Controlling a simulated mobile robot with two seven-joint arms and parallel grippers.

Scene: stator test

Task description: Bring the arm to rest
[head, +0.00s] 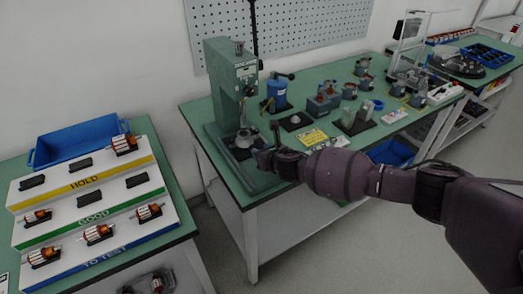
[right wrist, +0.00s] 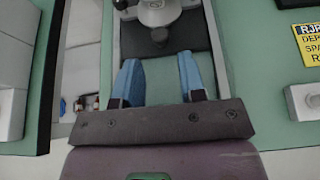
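My right arm comes in from the right in the head view. Its gripper (head: 264,152) is at the front of the green press (head: 222,85) on the middle bench. In the right wrist view the two blue fingers of this gripper (right wrist: 158,72) stand well apart with nothing between them. The lower part of the press (right wrist: 160,14) is just beyond the fingertips. I cannot tell whether the fingers touch the press base. My left gripper is not in view.
A stepped rack (head: 165,190) at left holds copper-wound parts: three on TO TEST, one on GOOD, one on HOLD. A blue bin (head: 75,140) stands behind it. Floor shows between the benches.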

